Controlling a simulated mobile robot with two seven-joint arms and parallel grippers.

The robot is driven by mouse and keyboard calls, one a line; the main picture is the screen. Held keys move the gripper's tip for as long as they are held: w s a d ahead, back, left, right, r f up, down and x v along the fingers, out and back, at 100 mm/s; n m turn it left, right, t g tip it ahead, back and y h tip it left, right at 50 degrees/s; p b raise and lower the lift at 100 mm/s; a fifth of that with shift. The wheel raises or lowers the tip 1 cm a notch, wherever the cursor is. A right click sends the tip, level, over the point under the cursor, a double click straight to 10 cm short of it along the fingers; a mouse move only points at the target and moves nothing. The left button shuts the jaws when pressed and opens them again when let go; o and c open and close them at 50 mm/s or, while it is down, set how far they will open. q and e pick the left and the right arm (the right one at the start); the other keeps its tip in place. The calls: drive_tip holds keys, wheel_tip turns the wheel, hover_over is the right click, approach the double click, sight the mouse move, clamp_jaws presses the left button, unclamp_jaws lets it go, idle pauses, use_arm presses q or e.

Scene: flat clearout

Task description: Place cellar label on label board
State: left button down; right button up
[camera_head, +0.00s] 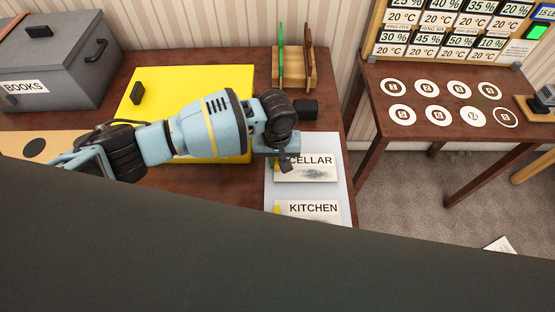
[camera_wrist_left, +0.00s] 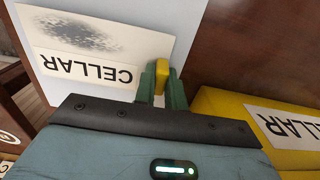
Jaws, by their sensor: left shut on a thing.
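The cellar label (camera_head: 310,168), a white card with black lettering, a grey smudge and a yellow tab, is at the upper part of a pale board (camera_head: 338,188) on the table. My left gripper (camera_head: 286,164) is at its left edge. In the left wrist view, the gripper's green fingers (camera_wrist_left: 163,82) are shut on the yellow tab of the cellar label (camera_wrist_left: 90,52). The card overlaps the pale board (camera_wrist_left: 185,15); I cannot tell whether it touches it. A kitchen label (camera_head: 310,212) lies lower on the board. My right gripper is not in view.
A yellow box (camera_head: 190,82) stands left of the board; its side (camera_wrist_left: 225,108) bears a label ending in "LLAR". A grey BOOKS box (camera_head: 60,65) is at back left, a wooden rack (camera_head: 295,72) behind. A second table (camera_head: 440,128) with white discs is at right.

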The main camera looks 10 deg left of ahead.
use_arm(q)
drive_tip(key=shift+f, duration=0.35)
drive_tip(key=shift+f, duration=0.15)
drive_tip(key=c, duration=1.5)
unclamp_jaws()
drive_tip(key=shift+o, duration=0.2)
